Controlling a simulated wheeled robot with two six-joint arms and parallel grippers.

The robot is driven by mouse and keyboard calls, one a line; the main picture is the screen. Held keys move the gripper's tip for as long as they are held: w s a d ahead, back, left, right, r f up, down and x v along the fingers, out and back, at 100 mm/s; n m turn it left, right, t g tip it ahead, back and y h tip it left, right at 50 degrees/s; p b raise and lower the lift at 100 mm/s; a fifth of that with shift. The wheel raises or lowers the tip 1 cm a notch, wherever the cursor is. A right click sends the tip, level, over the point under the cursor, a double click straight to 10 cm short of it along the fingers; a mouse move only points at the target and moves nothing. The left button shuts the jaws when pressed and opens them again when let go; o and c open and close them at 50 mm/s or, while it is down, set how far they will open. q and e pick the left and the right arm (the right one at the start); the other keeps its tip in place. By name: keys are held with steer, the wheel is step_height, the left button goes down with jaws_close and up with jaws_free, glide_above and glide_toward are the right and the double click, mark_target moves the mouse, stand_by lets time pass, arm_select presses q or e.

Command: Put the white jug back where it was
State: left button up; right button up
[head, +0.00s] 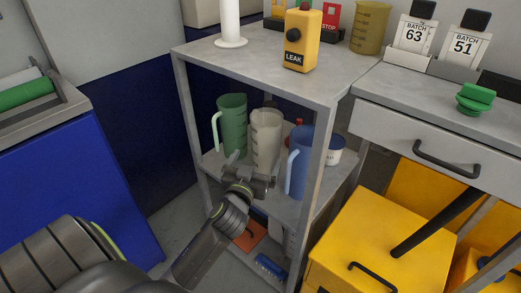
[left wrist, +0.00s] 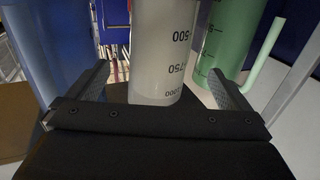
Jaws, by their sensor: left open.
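The white jug (head: 266,140) stands upright on the middle shelf of the grey rack, between a green jug (head: 232,124) on its left and a blue jug (head: 299,160) on its right. My left gripper (head: 247,171) is in front of the white jug at shelf height. In the left wrist view the white jug (left wrist: 163,50) stands between the two spread fingers (left wrist: 160,92), with a gap on each side. The blue jug (left wrist: 38,45) and green jug (left wrist: 232,35) show outside the fingers. My right gripper is not in view.
The rack's front post (head: 322,150) stands right of the blue jug. A white tub (head: 336,152) sits behind that post. A yellow LEAK box (head: 301,40) stands on the rack's top. A yellow bin (head: 375,240) stands at lower right, a blue cabinet (head: 75,190) at left.

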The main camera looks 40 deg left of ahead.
arm_select(q)
steer(key=s+d+f+g+h, duration=0.2)
steer(key=s+f+g, duration=0.5)
steer(key=s+f, duration=0.7)
steer(key=s+d+f+m+g+h, duration=0.1)
steer(key=s+d+f+g+h, duration=0.1)
steer(key=s, duration=0.5)
steer(key=s+d+f+m+g+h, duration=0.1)
steer(key=s+d+f+g, duration=0.3)
steer(key=s, duration=0.4)
steer(key=shift+s+d+f+g+h, duration=0.3)
steer(key=shift+d+f+g+h, duration=0.1)
steer(key=shift+d+f+h, duration=0.45)
steer(key=shift+f+p, duration=0.15)
steer(key=shift+p, duration=0.2)
